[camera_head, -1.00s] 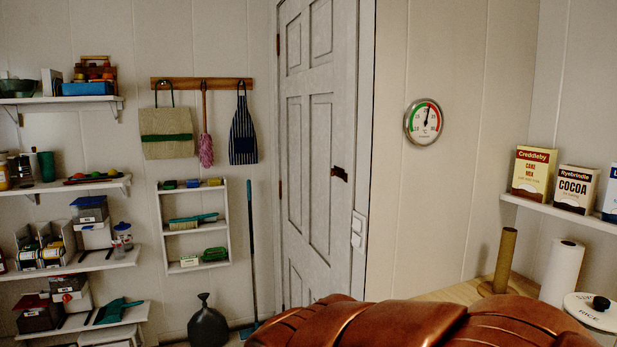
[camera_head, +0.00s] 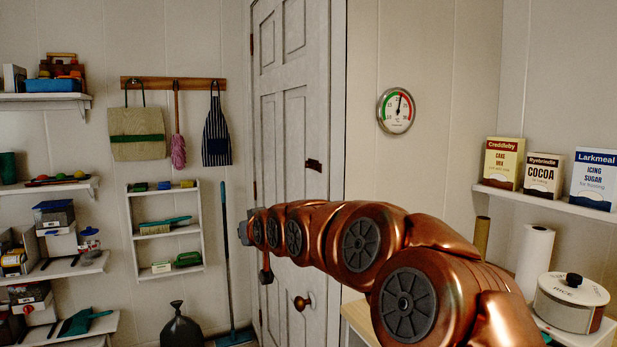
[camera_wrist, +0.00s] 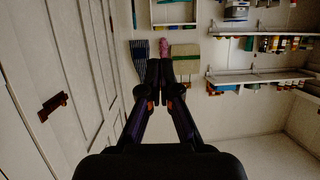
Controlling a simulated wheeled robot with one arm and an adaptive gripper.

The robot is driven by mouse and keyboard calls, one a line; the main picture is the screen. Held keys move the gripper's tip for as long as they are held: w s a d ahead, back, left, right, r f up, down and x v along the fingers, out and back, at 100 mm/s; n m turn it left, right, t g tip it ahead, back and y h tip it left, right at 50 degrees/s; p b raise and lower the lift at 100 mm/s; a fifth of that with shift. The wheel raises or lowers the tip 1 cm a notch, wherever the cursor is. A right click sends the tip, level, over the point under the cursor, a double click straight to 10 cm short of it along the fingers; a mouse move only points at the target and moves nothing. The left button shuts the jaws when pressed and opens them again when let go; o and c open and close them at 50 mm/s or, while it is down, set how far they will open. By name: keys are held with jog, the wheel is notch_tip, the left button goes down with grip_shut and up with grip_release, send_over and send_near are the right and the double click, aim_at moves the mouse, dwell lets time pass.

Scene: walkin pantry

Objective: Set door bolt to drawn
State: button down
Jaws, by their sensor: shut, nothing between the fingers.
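The door bolt (camera_head: 313,165) is a small dark brown fitting at the right edge of the white panelled door (camera_head: 282,110). It also shows at the left in the wrist view (camera_wrist: 53,104), apart from my gripper. In the head view my copper arm reaches left across the door below the bolt, and the fingers are not clearly visible there. Whether the bolt is drawn is too small to tell.
A round door knob (camera_head: 301,303) is below my arm. A dial thermometer (camera_head: 396,111) hangs right of the door. A rice pot (camera_head: 571,302) and paper roll (camera_head: 534,262) stand at the right.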

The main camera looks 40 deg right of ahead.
jog(key=s+d+r+m+t+h+b, duration=0.1)
jog(key=d+r+t+h, duration=0.1)
jog(key=d+r, duration=0.4)
jog(key=s+d+r+m+t+h+b, duration=0.1)
jog(key=d+r+h, duration=0.4)
jog(key=d, duration=1)
jog(key=shift+s+d+r+m+t, duration=0.2)
jog(key=shift+s+r+m+t, duration=0.25)
jog(key=shift+s+m, duration=0.25)
jog(key=shift+w, duration=0.1)
jog(key=f+p+x, duration=0.2)
jog(key=p+x, duration=0.5)
jog(key=x, duration=0.5)
jog(key=shift+w+d+f, duration=0.35)
jog(key=shift+w+f, duration=0.05)
jog(key=shift+w, duration=0.1)
